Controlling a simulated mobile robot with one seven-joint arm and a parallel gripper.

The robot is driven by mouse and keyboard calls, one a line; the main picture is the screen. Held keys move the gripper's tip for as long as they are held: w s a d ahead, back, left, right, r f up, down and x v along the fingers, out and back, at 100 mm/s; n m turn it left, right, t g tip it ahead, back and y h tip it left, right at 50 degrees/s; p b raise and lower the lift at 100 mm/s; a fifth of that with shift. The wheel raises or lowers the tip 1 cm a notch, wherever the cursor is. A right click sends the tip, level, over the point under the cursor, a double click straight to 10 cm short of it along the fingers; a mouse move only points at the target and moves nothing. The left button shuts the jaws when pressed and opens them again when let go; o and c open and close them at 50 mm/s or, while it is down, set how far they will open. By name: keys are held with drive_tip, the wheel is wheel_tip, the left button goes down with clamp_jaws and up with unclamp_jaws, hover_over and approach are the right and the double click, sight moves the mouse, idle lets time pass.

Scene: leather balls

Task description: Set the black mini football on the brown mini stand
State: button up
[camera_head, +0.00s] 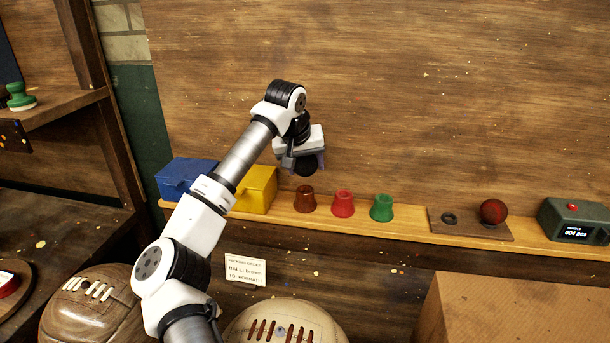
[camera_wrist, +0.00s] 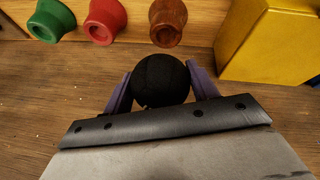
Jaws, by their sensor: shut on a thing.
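My gripper (camera_wrist: 160,88) is shut on the black mini football (camera_wrist: 160,80), which sits between its two purple fingers in the wrist view. In the head view the black ball (camera_head: 305,166) hangs under my gripper (camera_head: 307,160), above and apart from the shelf. The brown mini stand (camera_head: 304,199) stands upright on the shelf, with the ball above it. In the wrist view the brown stand (camera_wrist: 168,22) is just beyond the ball, and its lower edge in the picture lies close to the ball's outline. Nothing is seen resting on the stand.
A red stand (camera_head: 343,203) and a green stand (camera_head: 381,208) stand to its right. A yellow box (camera_head: 257,190) and a blue box (camera_head: 186,176) are to its left. A board (camera_head: 468,226) holds a dark red ball (camera_head: 493,211), with a counter device (camera_head: 575,220) beyond.

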sight(300, 164)
drive_tip(key=shift+f+p, duration=0.5)
drive_tip(key=shift+f, duration=1.6)
drive_tip(key=shift+f, duration=0.15)
drive_tip(key=o, duration=1)
drive_tip(key=shift+o, duration=0.2)
drive_tip(key=shift+r, duration=0.25)
drive_tip(key=b+v, duration=0.3)
drive_tip(key=v, duration=0.9)
